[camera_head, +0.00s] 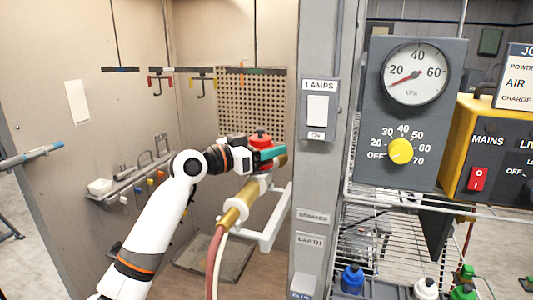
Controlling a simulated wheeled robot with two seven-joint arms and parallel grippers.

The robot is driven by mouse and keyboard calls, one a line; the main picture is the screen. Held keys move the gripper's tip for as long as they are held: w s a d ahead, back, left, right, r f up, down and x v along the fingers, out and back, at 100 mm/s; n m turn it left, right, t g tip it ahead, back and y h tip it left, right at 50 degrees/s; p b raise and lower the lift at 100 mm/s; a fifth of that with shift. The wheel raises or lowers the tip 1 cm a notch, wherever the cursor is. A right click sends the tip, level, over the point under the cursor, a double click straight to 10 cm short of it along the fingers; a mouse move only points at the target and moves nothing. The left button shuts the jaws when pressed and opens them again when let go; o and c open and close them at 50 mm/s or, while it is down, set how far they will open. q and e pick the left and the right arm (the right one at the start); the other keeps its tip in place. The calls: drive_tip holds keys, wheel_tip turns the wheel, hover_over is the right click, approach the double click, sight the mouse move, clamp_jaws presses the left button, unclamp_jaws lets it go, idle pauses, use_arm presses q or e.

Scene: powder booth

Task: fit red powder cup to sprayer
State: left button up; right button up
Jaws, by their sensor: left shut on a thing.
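The red powder cup (260,137) is in the middle of the head view, its red top showing above my left gripper (265,154). My left gripper is shut on the cup, and its fingers and wrist hide the cup's lower part. The gold sprayer (239,205) sits tilted on a white bracket, just below and behind the gripper. The cup is right over the sprayer's upper end; I cannot tell whether they touch. My right gripper is not in view.
A grey post (312,190) with a lamps switch stands right of the sprayer. Red and white hoses (215,255) hang from the sprayer. A perforated panel (245,100) is behind.

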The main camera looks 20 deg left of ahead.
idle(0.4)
use_arm(q)
drive_tip(key=shift+f+m+g+h+b, duration=0.15)
drive_tip(key=shift+m+g+h+b, duration=0.6)
drive_tip(key=shift+b, duration=0.4)
drive_tip(key=shift+s+d+g+h, duration=0.1)
drive_tip(key=shift+g+h, duration=0.15)
drive_tip(key=shift+m+g+h+b, duration=0.3)
drive_tip(key=shift+m+b, duration=0.15)
drive_tip(key=shift+b, duration=0.2)
drive_tip(key=shift+s+d+m+g+h, duration=0.1)
drive_tip(key=shift+m+g+h, duration=0.4)
drive_tip(key=shift+g, duration=0.2)
drive_tip(key=o, duration=1)
